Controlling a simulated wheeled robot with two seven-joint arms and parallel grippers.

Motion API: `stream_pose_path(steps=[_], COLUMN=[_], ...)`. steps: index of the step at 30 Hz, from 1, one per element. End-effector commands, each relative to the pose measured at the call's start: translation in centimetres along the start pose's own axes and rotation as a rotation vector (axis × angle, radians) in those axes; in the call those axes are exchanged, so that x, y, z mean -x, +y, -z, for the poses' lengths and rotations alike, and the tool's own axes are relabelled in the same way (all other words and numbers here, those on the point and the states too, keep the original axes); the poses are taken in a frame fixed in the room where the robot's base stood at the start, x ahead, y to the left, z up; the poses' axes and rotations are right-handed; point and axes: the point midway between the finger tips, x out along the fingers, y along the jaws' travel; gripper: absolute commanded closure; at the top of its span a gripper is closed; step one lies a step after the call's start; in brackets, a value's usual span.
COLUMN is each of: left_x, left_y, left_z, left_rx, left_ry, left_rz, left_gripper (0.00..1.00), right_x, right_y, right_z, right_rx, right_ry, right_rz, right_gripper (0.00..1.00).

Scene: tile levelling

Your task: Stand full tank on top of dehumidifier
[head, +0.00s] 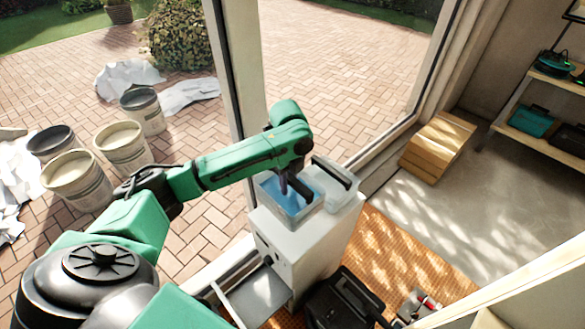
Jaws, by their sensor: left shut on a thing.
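The white dehumidifier (296,248) stands upright in the middle of the view. The tank (306,211) is a pale, clear-walled box with blue water in it, at the top of the dehumidifier, on its left part. It looks about level; I cannot tell whether its base touches the top. My left gripper (284,188) reaches down over the tank and is shut on it. The wrist and fingers hide the grip and part of the tank's far side. My right gripper is not in view.
Beside the tank is a pale part with a black handle (337,176). A grey tray-like panel (256,297) juts out low at the dehumidifier's front. A black case (343,302) stands close by on the orange mat (400,240). A window frame (232,80) rises behind.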

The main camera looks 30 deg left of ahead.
Motion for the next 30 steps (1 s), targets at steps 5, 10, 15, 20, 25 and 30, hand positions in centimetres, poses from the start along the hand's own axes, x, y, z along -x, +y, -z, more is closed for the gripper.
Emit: stream_pose_path(steps=[5,10,15,20,25,30], left_x=[-4.2,-6.3,-9.2,-10.2,-10.2,-10.6], left_y=[-0.1,-0.2,-0.1,-0.2,-0.2,0.0], left_z=[0.0,0.0,0.0,0.0,0.0,0.0], left_rx=[0.001,0.0,0.001,0.0,0.0,0.0], left_ry=[0.0,0.0,0.0,-0.003,-0.002,-0.001], left_rz=[0.003,0.005,0.003,0.006,0.006,0.001], left_gripper=[1.0,1.0,1.0,1.0,1.0,0.46], right_x=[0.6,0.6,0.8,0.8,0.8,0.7], right_y=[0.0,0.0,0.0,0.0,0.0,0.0], right_z=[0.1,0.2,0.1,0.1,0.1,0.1], right_rx=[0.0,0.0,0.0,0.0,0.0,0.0], right_ry=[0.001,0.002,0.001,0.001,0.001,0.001], right_rz=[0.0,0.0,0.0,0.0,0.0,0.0], right_gripper=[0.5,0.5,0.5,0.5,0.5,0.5])
